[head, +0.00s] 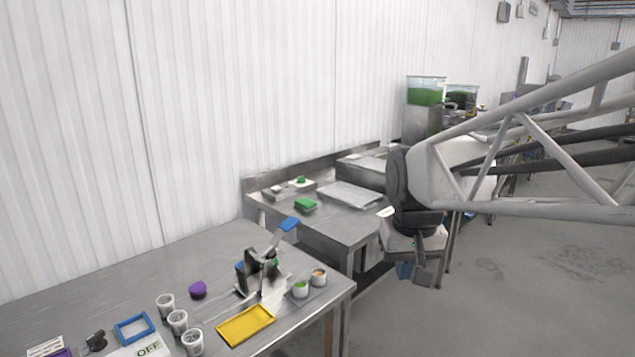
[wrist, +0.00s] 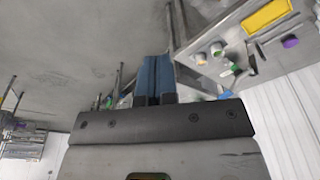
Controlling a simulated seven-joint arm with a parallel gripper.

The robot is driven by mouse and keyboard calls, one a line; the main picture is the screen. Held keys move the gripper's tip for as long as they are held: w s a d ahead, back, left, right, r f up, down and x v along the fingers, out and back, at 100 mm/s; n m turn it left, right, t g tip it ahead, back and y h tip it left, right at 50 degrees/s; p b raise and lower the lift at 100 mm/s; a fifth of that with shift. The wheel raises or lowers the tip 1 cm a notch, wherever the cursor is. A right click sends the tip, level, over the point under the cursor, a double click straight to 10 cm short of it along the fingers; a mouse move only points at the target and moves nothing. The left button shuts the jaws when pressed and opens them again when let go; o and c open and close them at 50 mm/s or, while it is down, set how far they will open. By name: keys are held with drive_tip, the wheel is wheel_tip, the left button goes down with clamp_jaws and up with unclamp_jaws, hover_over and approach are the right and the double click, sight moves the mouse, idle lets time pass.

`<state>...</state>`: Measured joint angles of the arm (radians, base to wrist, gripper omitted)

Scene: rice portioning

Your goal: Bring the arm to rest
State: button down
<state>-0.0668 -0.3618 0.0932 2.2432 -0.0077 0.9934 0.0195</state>
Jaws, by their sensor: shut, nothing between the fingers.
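My gripper (head: 413,273) hangs from my arm at the right of the head view, fingers pointing down. It is in the air in front of the right end of the back steel table, apart from it. In the wrist view its blue fingers (wrist: 152,78) lie side by side, closed together, with nothing between them.
The near steel table (head: 75,282) holds a yellow tray (head: 246,325), a blue frame (head: 134,328), white cups (head: 178,321), and a purple item (head: 198,289). The back steel table (head: 350,229) carries green sponges (head: 305,204) and a metal tray (head: 349,194). Open floor (head: 520,290) lies right.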

drive_tip(key=s+d+f, duration=0.1)
drive_tip(key=s+f, duration=0.2)
drive_tip(key=s, duration=0.5)
drive_tip(key=s+d+f, duration=0.2)
drive_tip(key=s+f, duration=0.1)
drive_tip(key=s, duration=0.5)
drive_tip(key=shift+s+d+f+m+t, duration=0.2)
drive_tip(key=shift+s+f+m+t, duration=0.1)
drive_tip(key=shift+m, duration=0.1)
